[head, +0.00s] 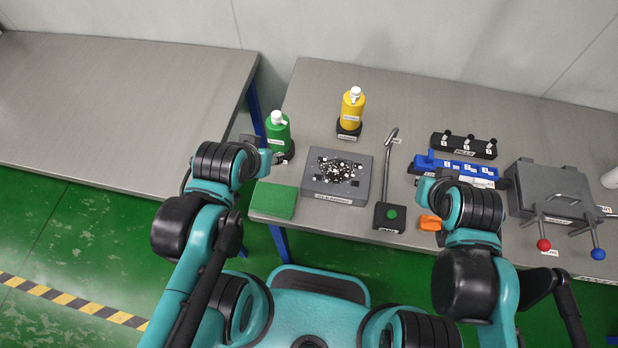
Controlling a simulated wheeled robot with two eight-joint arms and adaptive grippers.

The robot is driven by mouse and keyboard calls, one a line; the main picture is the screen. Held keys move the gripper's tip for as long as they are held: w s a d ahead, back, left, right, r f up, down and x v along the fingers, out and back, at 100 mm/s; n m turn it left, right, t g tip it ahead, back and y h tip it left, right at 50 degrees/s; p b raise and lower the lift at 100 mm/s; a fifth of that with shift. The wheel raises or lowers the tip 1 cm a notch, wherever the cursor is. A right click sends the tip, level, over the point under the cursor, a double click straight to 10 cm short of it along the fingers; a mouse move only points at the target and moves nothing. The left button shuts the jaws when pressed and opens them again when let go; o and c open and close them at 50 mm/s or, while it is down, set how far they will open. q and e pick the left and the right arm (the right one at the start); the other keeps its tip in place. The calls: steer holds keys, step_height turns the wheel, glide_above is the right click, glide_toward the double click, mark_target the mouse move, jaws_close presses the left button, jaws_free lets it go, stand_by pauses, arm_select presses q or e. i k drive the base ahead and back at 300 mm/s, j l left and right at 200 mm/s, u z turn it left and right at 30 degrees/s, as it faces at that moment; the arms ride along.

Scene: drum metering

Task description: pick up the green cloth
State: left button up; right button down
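The green cloth (274,199) lies flat as a folded square on the front left corner of the right-hand metal table, left of the grey parts tray. My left gripper (264,157) is above the table, just beyond the cloth and apart from it, close to the green bottle. Its fingers are mostly hidden by my wrist, so its opening does not show. My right gripper (426,187) is far to the right of the cloth, by the blue rack. My wrist hides its fingers too.
A green bottle (278,133) and a yellow bottle (351,111) stand behind. The grey tray (313,186) holds small metal parts. A hooked stand (389,214), blue rack (463,170), black rack (463,146) and grey box (548,187) fill the right side. The left table (110,110) is bare.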

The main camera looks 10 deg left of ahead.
mark_target(276, 200)
steer(key=l+u, duration=0.1)
steer(key=u, duration=0.3)
steer(key=l+u, duration=0.1)
steer(key=u, duration=0.3)
steer(key=k+l+u, duration=0.1)
steer(key=u, duration=0.3)
